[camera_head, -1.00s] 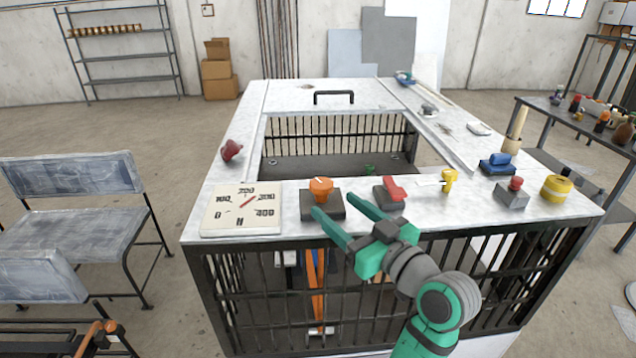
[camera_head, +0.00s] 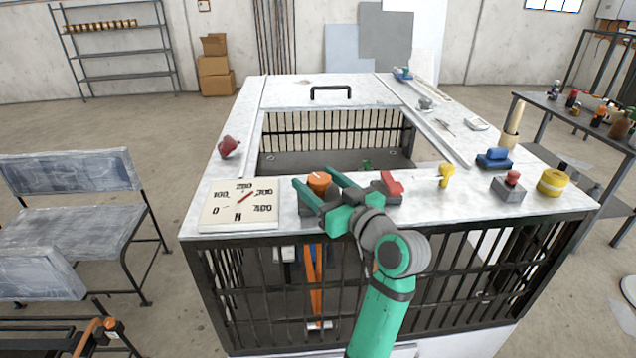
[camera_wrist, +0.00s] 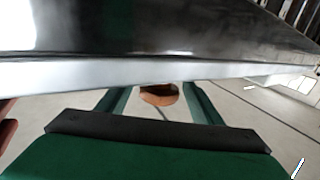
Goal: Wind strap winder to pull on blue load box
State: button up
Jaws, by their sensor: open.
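An orange knob, which looks like the strap winder (camera_head: 319,180), sits on the near edge of the bench top. My gripper (camera_head: 316,184) is open, with one finger on each side of the knob. In the wrist view the orange winder (camera_wrist: 160,95) shows between the two spread green fingers; I cannot tell whether they touch it. An orange strap (camera_head: 315,280) hangs below inside the barred frame. I cannot make out a blue load box; the bars and my arm hide part of the inside.
A dial plate (camera_head: 238,204) marked N lies left of the winder. A red-handled block (camera_head: 388,186) stands close on the right. Farther right are a yellow valve-like piece (camera_head: 445,174), a red button box (camera_head: 511,186) and a yellow roll (camera_head: 552,182). A red knob (camera_head: 228,146) lies at left.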

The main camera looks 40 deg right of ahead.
jog(key=shift+w+a, duration=0.1)
jog(key=shift+a, duration=0.15)
jog(key=c, duration=1.1)
jog(key=shift+o, duration=0.2)
jog(key=shift+d, duration=0.1)
jog(key=shift+f, duration=0.1)
jog(key=shift+s+m+h, duration=0.2)
jog(key=shift+m+h, duration=0.5)
jog(key=shift+h, duration=0.4)
jog(key=shift+s+d+m+g+h, duration=0.15)
jog(key=shift+m+g+h, duration=0.55)
jog(key=shift+m+h, duration=0.8)
jog(key=shift+n+h, duration=0.3)
jog(key=o, duration=1)
jog(key=shift+r, duration=0.2)
jog(key=shift+c, duration=0.2)
jog(key=shift+o, duration=0.5)
